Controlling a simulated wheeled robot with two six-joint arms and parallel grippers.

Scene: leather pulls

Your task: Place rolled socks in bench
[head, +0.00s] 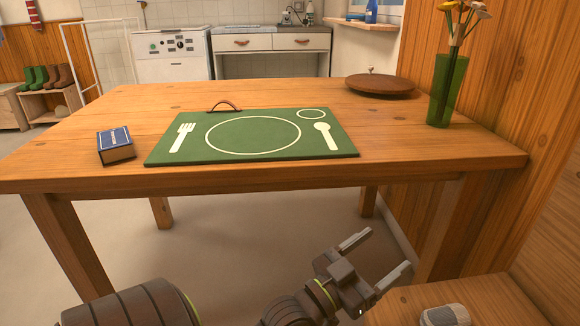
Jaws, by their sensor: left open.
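A grey rolled bundle that looks like the rolled socks (446,315) lies on a wooden bench top (505,290) at the bottom right of the head view, partly cut off by the lower edge. My left gripper (385,252) is open and empty, in front of the table and just to the left of and beyond the bundle. Its fingers point up and to the right in the picture, apart from the bundle. The inside of the bench does not show. My right gripper is not in view.
A wooden table (310,178) fills the middle, with a green place mat (250,118), a blue box (115,145), a round wooden board (381,84) and a green vase (446,90). A wood-panelled wall closes off the right. The floor below the table is clear.

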